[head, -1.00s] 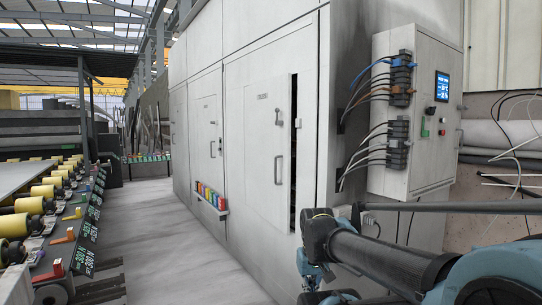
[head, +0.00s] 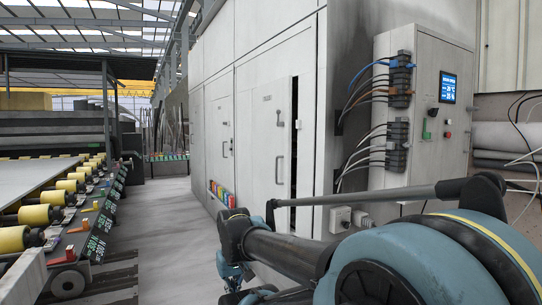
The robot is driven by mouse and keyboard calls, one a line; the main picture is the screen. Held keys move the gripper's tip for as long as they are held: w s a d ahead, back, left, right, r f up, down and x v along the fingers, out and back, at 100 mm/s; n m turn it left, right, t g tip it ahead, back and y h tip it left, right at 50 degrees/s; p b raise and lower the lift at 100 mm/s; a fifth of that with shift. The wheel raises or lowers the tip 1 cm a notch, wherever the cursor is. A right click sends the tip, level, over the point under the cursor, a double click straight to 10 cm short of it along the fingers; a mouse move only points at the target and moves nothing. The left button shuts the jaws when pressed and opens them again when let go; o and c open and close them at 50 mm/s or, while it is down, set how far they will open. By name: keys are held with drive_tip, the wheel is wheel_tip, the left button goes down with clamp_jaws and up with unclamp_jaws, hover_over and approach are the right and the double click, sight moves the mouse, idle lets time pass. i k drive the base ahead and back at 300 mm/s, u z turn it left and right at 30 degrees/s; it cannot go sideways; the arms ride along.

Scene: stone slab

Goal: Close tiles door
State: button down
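The nearer white cabinet door (head: 264,125) has a small dark label too blurred to read, a latch (head: 279,138) and a vertical handle (head: 280,170). A tall dark gap (head: 294,130) shows along its right edge, so it appears slightly ajar. A farther door (head: 221,140) on the same wall, with its own label and handle, looks flush. My gripper (head: 232,283) is low at the bottom centre, in front of the wall and below the handle in the picture, apparently apart from it. Its fingers are dark, small and partly cut off, so their opening is unclear.
A control box (head: 425,110) with a screen and cables is right of the doors. A rack of coloured items (head: 222,192) is low on the wall. A roller conveyor (head: 60,200) runs along the left. The grey floor (head: 165,220) between is clear.

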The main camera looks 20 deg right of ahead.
sight(272, 144)
drive_tip(key=u, duration=0.05)
drive_tip(key=i, duration=1)
drive_tip(key=z, duration=0.05)
